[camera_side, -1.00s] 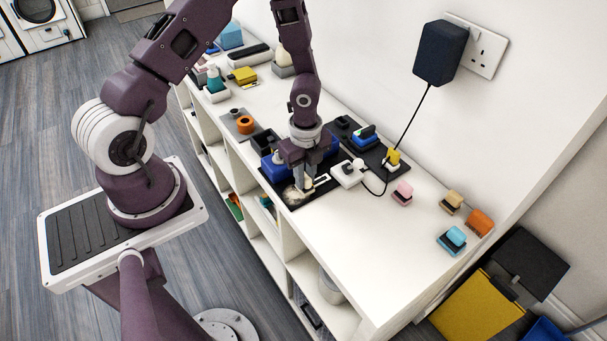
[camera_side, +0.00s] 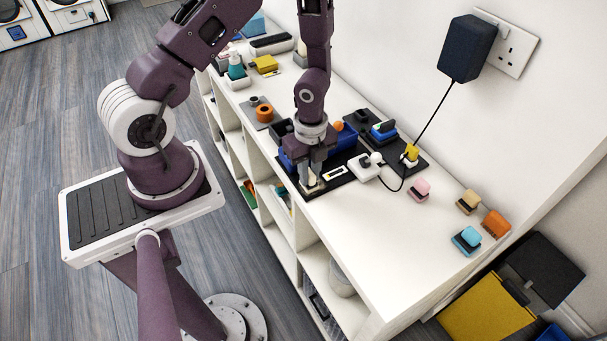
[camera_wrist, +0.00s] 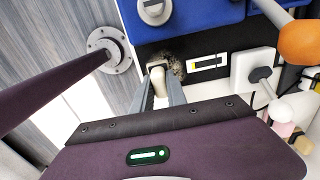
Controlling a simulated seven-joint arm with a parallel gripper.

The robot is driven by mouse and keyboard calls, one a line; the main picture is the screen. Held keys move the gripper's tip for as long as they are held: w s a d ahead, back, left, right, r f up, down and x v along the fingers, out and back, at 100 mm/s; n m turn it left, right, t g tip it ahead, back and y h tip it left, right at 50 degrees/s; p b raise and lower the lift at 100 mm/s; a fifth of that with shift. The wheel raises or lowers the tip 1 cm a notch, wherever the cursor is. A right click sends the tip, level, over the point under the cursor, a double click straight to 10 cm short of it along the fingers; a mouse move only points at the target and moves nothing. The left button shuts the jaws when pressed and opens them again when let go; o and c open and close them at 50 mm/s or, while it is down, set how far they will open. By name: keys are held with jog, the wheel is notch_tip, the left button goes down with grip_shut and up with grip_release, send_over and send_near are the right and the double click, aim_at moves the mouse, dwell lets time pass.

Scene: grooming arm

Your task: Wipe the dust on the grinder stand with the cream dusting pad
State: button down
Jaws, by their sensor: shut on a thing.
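My gripper (camera_wrist: 160,100) is shut on the cream dusting pad (camera_wrist: 157,73), which shows between the fingertips. In the side view my gripper (camera_side: 311,182) points down over the front part of the black grinder stand (camera_side: 347,182). In the wrist view the pad is at the front edge of the stand (camera_wrist: 215,46), beside a patch of speckled tan dust (camera_wrist: 178,66). Whether the pad touches the surface I cannot tell. The blue grinder (camera_wrist: 205,14) sits on the stand behind the dust. My fingers hide part of the dusty area.
A label (camera_wrist: 208,62) lies on the stand right of the dust. Small pink (camera_side: 419,190) and teal (camera_side: 466,241) pads lie farther right. The white counter in front is clear.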

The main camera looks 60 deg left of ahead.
jog(key=shift+w, duration=1.25)
jog(key=shift+w+f, duration=0.1)
jog(key=shift+w, duration=0.95)
notch_tip(320, 180, up, 8)
jog(key=shift+s, duration=0.1)
